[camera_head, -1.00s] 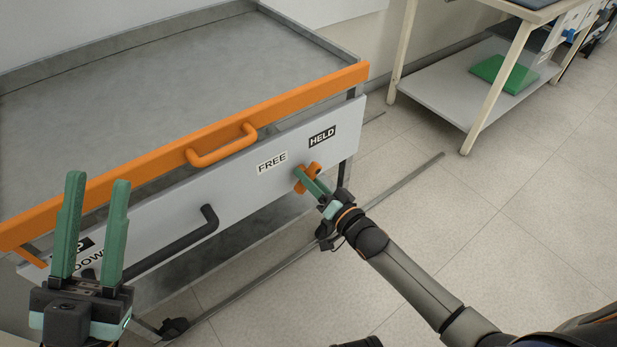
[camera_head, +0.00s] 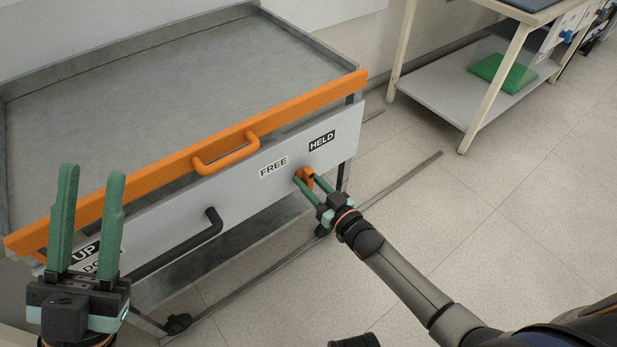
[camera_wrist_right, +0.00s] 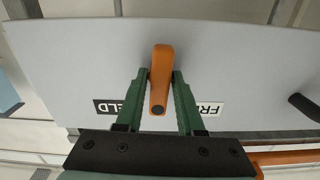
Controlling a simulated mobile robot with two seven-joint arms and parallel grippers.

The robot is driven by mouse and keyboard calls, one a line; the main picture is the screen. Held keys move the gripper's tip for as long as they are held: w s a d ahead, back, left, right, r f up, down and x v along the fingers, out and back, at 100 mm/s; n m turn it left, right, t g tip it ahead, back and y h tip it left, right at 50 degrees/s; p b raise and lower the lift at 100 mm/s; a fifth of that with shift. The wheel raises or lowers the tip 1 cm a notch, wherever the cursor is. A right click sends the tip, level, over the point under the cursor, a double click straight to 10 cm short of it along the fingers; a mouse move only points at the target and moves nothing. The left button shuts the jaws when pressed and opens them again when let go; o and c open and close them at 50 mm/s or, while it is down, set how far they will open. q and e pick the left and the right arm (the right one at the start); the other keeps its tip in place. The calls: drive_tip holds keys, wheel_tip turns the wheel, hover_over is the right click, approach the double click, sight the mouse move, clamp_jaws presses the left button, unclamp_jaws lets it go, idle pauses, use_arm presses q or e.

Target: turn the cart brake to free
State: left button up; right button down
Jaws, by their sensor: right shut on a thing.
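The orange brake lever (camera_head: 307,175) sits on the cart's grey front panel (camera_head: 237,187), below the white FREE label (camera_head: 273,167) and black HELD label (camera_head: 321,141). My right gripper (camera_head: 309,182) is shut on the lever, one green finger on each side. In the right wrist view the lever (camera_wrist_right: 161,75) stands between the fingers (camera_wrist_right: 160,76), nearly upright in the picture. Its round pivot end is nearer the labels, which appear upside down and partly hidden by the fingers. My left gripper (camera_head: 91,172) is open and empty in front of the cart's left part.
An orange handle (camera_head: 228,155) and a black bar handle (camera_head: 183,248) stick out from the cart's front. UP and DOWN labels (camera_head: 86,254) are partly behind my left gripper. A bench with a lower shelf (camera_head: 457,92) stands at the back right. The floor at right is clear.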

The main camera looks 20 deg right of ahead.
drive_tip(key=n, duration=0.4)
drive_tip(key=shift+n+p, duration=0.3)
drive_tip(key=shift+p, duration=0.05)
use_arm(q)
drive_tip(key=shift+a+r, duration=0.1)
drive_tip(key=shift+r, duration=0.35)
use_arm(e)
drive_tip(key=shift+n, duration=2.6)
drive_tip(key=c, duration=0.7)
unclamp_jaws()
drive_tip(key=shift+s, duration=0.1)
drive_tip(key=shift+s+d, duration=0.15)
drive_tip(key=shift+s, duration=0.2)
use_arm(q)
wheel_tip(320, 180, up, 3)
drive_tip(key=p, duration=0.3)
drive_tip(key=shift+s+a+r+m, duration=0.1)
drive_tip(key=shift+r+m, duration=0.1)
drive_tip(key=shift+m, duration=0.1)
use_arm(e)
drive_tip(key=v, duration=1.1)
drive_tip(key=shift+s, duration=0.3)
